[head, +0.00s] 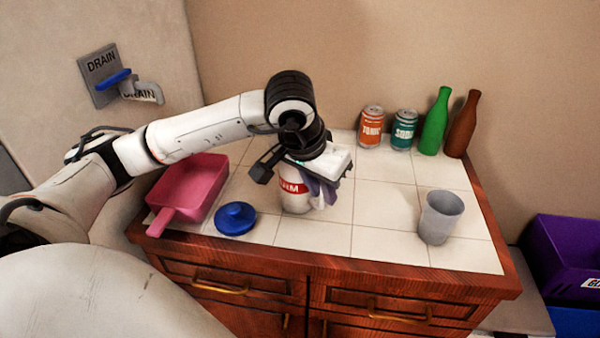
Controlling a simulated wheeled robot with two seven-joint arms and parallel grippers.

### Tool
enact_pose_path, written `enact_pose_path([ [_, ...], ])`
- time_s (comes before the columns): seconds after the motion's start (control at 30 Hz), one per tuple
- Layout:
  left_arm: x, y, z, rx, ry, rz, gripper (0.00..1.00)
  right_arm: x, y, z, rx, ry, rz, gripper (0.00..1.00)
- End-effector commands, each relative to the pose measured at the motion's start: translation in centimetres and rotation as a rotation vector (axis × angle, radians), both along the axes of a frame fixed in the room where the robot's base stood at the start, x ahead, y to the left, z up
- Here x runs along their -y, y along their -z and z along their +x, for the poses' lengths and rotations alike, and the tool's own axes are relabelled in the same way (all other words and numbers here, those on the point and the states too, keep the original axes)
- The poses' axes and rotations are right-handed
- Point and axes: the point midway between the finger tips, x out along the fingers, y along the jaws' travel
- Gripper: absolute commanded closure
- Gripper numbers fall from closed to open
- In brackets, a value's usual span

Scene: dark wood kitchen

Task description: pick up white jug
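The white jug (294,198), with a red label band of which the letters "RM" show, stands on the tiled counter top near its front middle. My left gripper (318,188) reaches over it from above and covers its top and right side. The grey fingers are at the jug's upper right in the picture. I cannot tell whether they touch it or how far apart they are. The jug's top and handle are hidden. My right gripper is not in view.
A pink pan (190,188) and a blue lid (236,218) lie left of the jug. A grey cup (440,217) stands at right. An orange can (371,127), a teal can (403,130), a green bottle (435,122) and a brown bottle (462,125) stand at the back.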

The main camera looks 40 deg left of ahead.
Motion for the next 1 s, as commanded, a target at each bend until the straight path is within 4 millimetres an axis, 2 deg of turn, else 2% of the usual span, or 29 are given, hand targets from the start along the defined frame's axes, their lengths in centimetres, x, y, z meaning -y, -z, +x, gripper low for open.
enact_pose_path([
  [0.1,-0.01,1.03,0.35,-0.002,0.000,0.000,0.80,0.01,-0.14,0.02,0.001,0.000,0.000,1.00],
  [0.33,-0.01,1.19,0.47,0.001,0.001,0.000,0.80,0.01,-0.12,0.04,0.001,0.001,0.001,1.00],
  [0.37,-0.01,1.19,0.47,0.001,0.001,0.000,0.82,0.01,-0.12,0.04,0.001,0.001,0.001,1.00],
  [0.47,-0.01,1.19,0.46,0.001,0.000,-0.001,0.98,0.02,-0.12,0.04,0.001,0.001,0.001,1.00],
  [0.5,-0.01,1.18,0.45,0.001,0.000,-0.001,1.00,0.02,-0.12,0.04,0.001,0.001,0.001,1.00],
  [1.0,-0.02,0.85,0.50,0.003,0.000,-0.001,1.00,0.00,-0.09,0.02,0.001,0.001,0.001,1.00],
])
